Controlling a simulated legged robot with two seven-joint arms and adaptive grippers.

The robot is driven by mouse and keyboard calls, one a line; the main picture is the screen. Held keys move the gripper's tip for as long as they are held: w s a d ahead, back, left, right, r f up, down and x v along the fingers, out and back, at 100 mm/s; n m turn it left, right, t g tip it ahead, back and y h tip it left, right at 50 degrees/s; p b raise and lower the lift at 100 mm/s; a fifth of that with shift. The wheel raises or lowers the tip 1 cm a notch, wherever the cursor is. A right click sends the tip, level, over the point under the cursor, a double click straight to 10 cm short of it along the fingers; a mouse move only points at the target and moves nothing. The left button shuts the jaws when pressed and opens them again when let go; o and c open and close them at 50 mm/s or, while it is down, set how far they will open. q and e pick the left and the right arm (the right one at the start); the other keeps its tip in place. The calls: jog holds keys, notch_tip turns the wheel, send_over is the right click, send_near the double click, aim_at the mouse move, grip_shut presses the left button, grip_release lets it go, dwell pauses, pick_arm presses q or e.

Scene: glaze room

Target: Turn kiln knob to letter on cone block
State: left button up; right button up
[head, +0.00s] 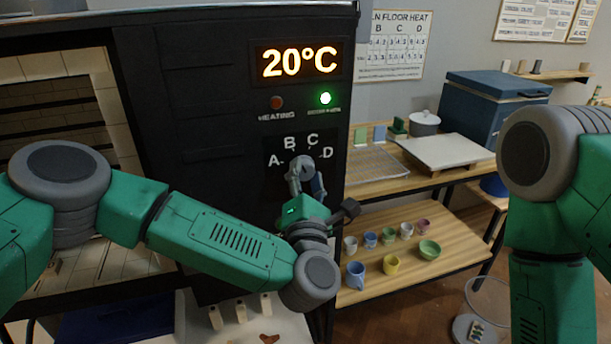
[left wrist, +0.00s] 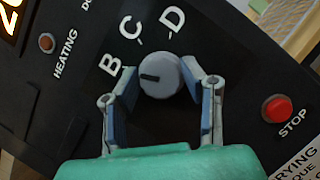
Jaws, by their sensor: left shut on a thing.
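The kiln knob (left wrist: 165,80) is round and grey, with a dark pointer line. It sits on the black panel under the letters A to D (head: 300,150). My left gripper (left wrist: 160,90) has its two fingers closed on opposite sides of the knob. In the left wrist view the line points left, roughly towards B; A is hidden there. In the head view my left gripper (head: 303,180) covers most of the knob. My right arm shows at the right edge; its gripper is out of view. I cannot make out a cone block with a readable letter.
The kiln display (head: 299,62) reads 20°C, and a green lamp (head: 325,98) is lit. A red STOP button (left wrist: 278,109) is beside the knob. Small pots stand on a wooden shelf (head: 450,245) to the right. A wall chart (head: 397,45) lists B, C and D.

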pick_arm(q)
jog(key=shift+a+f, duration=0.25)
jog(key=shift+f, duration=0.1)
jog(key=shift+d, duration=0.1)
jog(key=shift+m, duration=0.4)
jog(key=m+p, duration=0.1)
jog(key=m, duration=0.1)
jog(key=m+g+h+p, duration=0.1)
jog(key=m+p, duration=0.1)
jog(key=shift+r+g, duration=0.3)
jog(key=m+p, duration=0.1)
jog(key=m, duration=0.1)
jog(key=m+g+p, duration=0.1)
jog(key=m+p, duration=0.1)
jog(key=shift+r+m+g+h, duration=0.15)
jog(key=shift+m+g+h, duration=0.15)
jog(key=shift+m, duration=0.1)
jog(key=m+g+p, duration=0.2)
jog(key=m+p, duration=0.2)
jog(key=shift+r+p, duration=0.2)
jog(key=shift+p, duration=0.15)
jog(key=shift+w+m+g+y+p, duration=0.1)
jog(key=shift+m+g+y+p, duration=0.4)
jog(key=shift+m+y+p, duration=0.7)
jog(key=shift+m+h, duration=0.3)
jog(key=shift+m, duration=0.2)
